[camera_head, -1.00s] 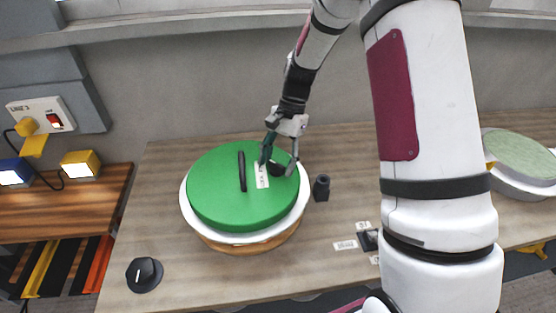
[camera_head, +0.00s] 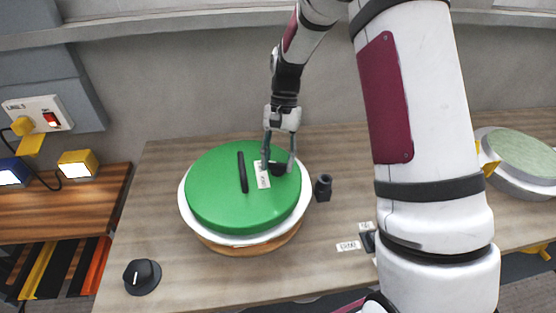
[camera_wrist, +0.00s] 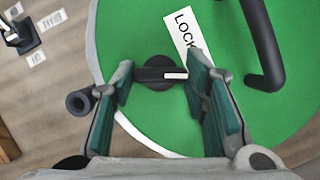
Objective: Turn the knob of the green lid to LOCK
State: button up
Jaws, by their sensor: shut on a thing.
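The green lid (camera_head: 215,195) lies on a round white mould on the workbench. Its black knob (camera_wrist: 158,88) is near the right edge of the lid in the head view. My gripper (camera_head: 278,166) reaches down from above, its two fingers closed on opposite ends of the knob's bar. In the wrist view, the white mark on the bar points right, towards the right finger. A white label (camera_wrist: 184,35) reading LOCK lies beside the knob; its lower part is hidden behind that finger. The lid's black handle (camera_head: 242,172) stands left of the label in the head view.
A small black cylinder (camera_head: 323,188) stands close to the right of the mould. A black dial (camera_head: 142,276) sits at the bench's front left. A switch with small labels (camera_head: 348,246) is at the right, partly behind my arm. Another round mould (camera_head: 522,152) is at far right.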

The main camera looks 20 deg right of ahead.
jog(key=n+h, duration=0.1)
jog(key=n, duration=0.2)
jog(key=n+h+b, duration=0.1)
jog(key=n, duration=0.2)
jog(key=shift+a+g, duration=0.2)
jog(key=shift+g, duration=0.2)
jog(key=n+h, duration=0.1)
jog(key=n, duration=0.2)
jog(key=n+h, duration=0.1)
jog(key=n, duration=0.3)
jog(key=shift+a+t+h, duration=0.1)
jog(key=shift+t+h, duration=0.3)
jog(key=o, duration=1.2)
jog(key=shift+c, duration=0.2)
jog(key=v, duration=1.2)
